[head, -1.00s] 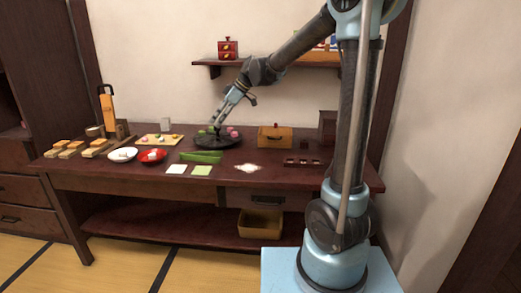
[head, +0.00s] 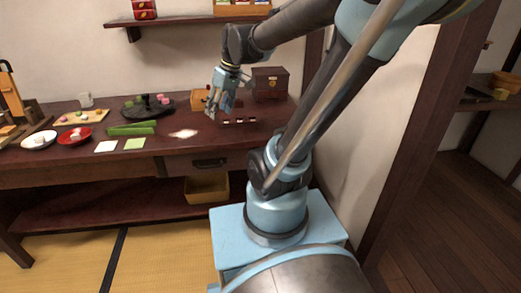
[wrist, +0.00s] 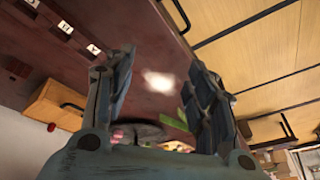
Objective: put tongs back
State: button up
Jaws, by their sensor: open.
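I cannot make out any tongs for certain in either view. My gripper (head: 213,112) is open above the right part of the dark wooden table (head: 85,158), in front of a small wooden box (head: 198,99). In the wrist view, my gripper's two fingers (wrist: 163,90) stand wide apart with nothing held between them. The round dark plate (head: 132,110) with pink and green pieces lies to the left of my gripper. A small dark upright shape on that plate is too small to tell. The plate also shows in the wrist view (wrist: 148,133), partly hidden by the gripper.
A dark chest (head: 270,83) stands behind right of my gripper; a low dark holder (head: 238,122) with pale pieces lies close by. Green strips (head: 131,129), a white patch (head: 184,134), a red dish (head: 75,135) and a white dish (head: 39,140) lie left. A shelf (head: 185,20) hangs above.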

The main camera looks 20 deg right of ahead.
jog(key=s+d+f+m+h, duration=0.3)
jog(key=s+d+f+m, duration=0.4)
jog(key=s+d+f, duration=0.3)
jog(key=s+d, duration=0.1)
jog(key=s, duration=0.2)
jog(key=shift+s+d+f, duration=0.25)
jog(key=shift+s+f, duration=0.05)
jog(key=shift+s, duration=0.05)
jog(key=shift+w+f, duration=0.2)
jog(key=shift+w, duration=0.25)
jog(key=c, duration=0.4)
jog(key=shift+d, duration=0.1)
